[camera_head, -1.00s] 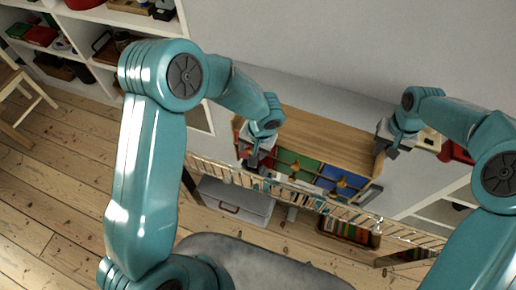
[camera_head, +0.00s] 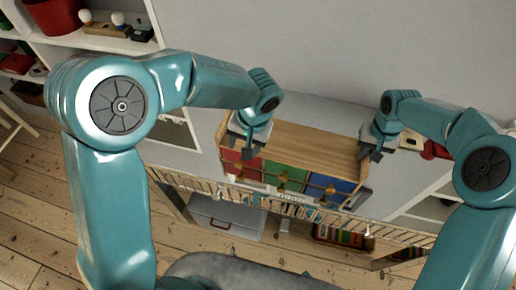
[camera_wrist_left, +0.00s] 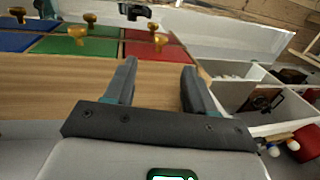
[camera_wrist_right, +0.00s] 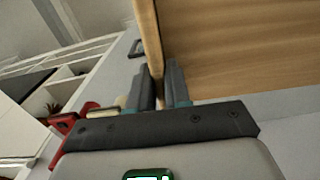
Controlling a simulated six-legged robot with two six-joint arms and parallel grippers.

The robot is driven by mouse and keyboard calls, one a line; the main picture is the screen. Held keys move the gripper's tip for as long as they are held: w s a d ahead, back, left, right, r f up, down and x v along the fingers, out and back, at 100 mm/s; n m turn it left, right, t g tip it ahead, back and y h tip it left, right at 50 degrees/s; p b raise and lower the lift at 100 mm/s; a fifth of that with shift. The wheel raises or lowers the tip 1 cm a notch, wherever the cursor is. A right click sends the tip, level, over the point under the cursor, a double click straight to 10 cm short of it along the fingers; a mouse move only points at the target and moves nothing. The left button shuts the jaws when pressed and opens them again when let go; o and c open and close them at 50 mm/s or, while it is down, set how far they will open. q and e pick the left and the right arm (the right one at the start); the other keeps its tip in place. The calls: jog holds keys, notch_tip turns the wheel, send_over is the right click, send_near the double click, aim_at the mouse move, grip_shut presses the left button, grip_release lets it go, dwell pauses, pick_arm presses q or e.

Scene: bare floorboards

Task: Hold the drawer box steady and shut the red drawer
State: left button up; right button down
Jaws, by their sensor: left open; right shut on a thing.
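The drawer box (camera_head: 310,147) has a pale wooden top and red, green and blue drawers with brass knobs. The red drawer (camera_head: 233,159) is at its left end, partly hidden by my left gripper (camera_head: 243,150). In the left wrist view, this gripper (camera_wrist_left: 160,68) is open and empty, with its fingers over the wooden top (camera_wrist_left: 60,85) towards the red drawer fronts (camera_wrist_left: 150,50). I cannot tell whether a red front stands out. My right gripper (camera_head: 372,152) is shut on the box's right side panel; the panel edge (camera_wrist_right: 150,40) lies between its fingers.
A slatted rail (camera_head: 290,206) runs in front of the box. A white bin (camera_head: 225,217) and a crate of books (camera_head: 340,236) stand below. White shelves (camera_head: 100,42) are at the left, and a red item (camera_head: 435,150) is right of the box. Floorboards show at lower left.

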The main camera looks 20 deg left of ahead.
dwell(0.3)
jog(key=c, duration=1)
grip_release()
